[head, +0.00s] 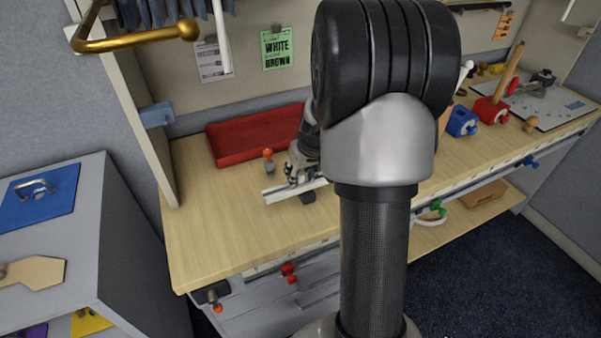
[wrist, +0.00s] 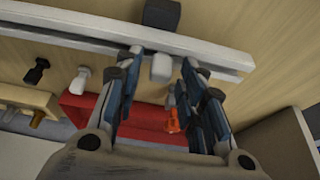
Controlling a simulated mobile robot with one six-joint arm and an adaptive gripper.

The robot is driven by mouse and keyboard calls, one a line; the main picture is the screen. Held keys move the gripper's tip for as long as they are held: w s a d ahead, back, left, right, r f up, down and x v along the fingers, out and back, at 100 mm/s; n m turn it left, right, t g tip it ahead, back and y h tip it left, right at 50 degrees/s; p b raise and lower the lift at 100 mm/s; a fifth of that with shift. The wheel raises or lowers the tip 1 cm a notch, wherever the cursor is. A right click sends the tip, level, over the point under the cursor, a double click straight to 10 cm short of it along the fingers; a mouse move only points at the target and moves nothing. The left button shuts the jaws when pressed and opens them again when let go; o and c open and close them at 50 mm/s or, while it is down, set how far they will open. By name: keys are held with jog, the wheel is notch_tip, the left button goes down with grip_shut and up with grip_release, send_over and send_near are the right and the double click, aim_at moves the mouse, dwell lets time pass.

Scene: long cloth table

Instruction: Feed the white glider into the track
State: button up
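A pale track (wrist: 60,33) runs across the top of the wrist view. Its left end (head: 275,195) shows in the head view, low over the wooden table. A white glider (wrist: 161,68) is at the track's edge, between my gripper's (wrist: 160,68) fingers. A gap shows on each side of it, so the fingers look open around it and not pressed on it. In the head view my gripper (head: 294,178) is just over the track, partly hidden by my arm. Whether the glider is in the track's slot cannot be told. Another white piece (wrist: 80,80) lies to the left in the wrist view.
A red tray (head: 235,143) lies behind the track. An orange-topped peg (head: 268,154) stands between them. A black piece (wrist: 36,70) lies beside the second white piece. A green card (head: 277,50) on the wall reads "WHITE" and "BROWN". The table's left front (head: 205,245) is clear.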

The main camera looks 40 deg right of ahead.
dwell(0.3)
jog(key=v, duration=1.2)
jog(key=shift+a, duration=0.15)
